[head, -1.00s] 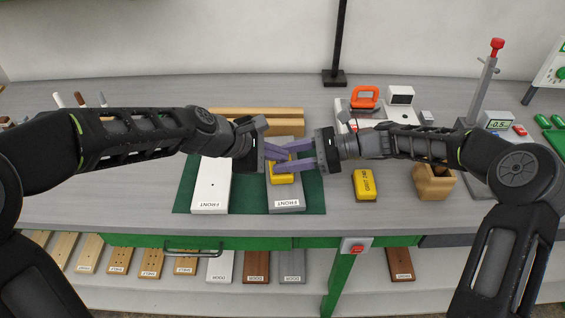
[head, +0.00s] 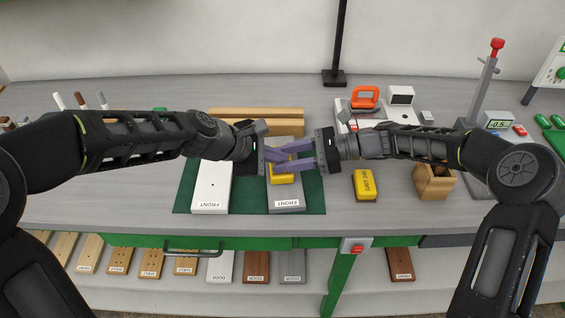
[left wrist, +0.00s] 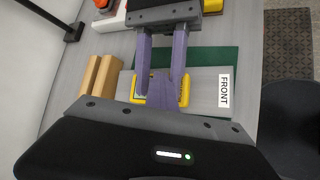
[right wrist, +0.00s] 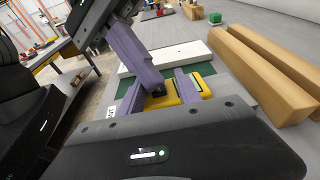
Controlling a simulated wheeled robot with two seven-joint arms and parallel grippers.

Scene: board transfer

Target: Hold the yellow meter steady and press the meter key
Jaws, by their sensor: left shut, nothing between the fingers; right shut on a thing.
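The yellow meter (head: 284,179) lies on the grey FRONT board (head: 285,200) on the green mat. My right gripper (head: 284,160) is shut on the meter, with one finger on each side, as the right wrist view shows the meter (right wrist: 190,90) between its fingers. My left gripper (head: 282,158) is shut and empty, its tips over the meter between the right fingers. In the left wrist view its closed tips (left wrist: 160,80) overlap the meter (left wrist: 185,91). The meter key is hidden under the fingers, and I cannot tell whether the tips touch it.
A white FRONT board (head: 211,187) lies left on the green mat (head: 319,196). Wooden rails (head: 265,115) stand behind. A second yellow block (head: 366,185) and a wooden holder (head: 434,181) stand to the right. The bench front between is clear.

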